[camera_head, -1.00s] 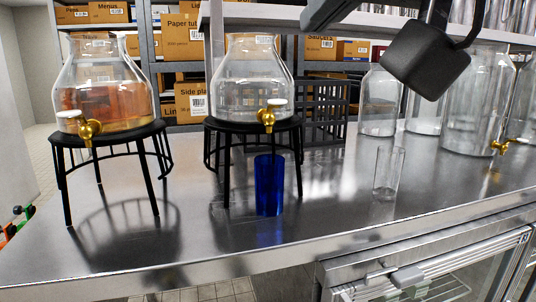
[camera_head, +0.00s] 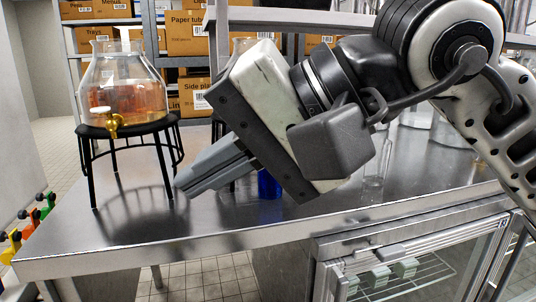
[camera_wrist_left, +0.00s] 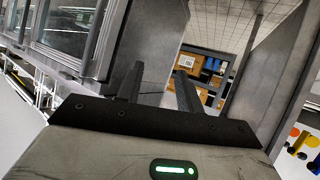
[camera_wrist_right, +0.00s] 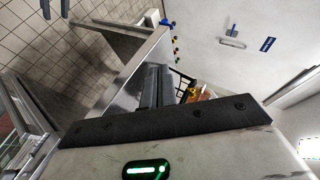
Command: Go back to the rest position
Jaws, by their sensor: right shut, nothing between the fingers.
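My right gripper (camera_head: 184,190) crosses the middle of the head view, its fingers pointing down and left above the steel counter (camera_head: 130,232). The fingers are together and empty; they also show closed in the right wrist view (camera_wrist_right: 158,72). My left gripper is outside the head view. In the left wrist view its two fingers (camera_wrist_left: 158,78) stand apart with nothing between them. The blue cup (camera_head: 269,186) stands on the counter, partly hidden behind my right gripper. A clear glass (camera_head: 375,170) stands to its right, partly covered by my arm.
A dispenser with amber drink (camera_head: 125,88) stands on a black stand (camera_head: 160,128) at the left. The second dispenser is mostly hidden by my right gripper. A glass-door fridge (camera_head: 420,265) is under the counter. Coloured-topped items (camera_head: 28,218) are beyond the left edge.

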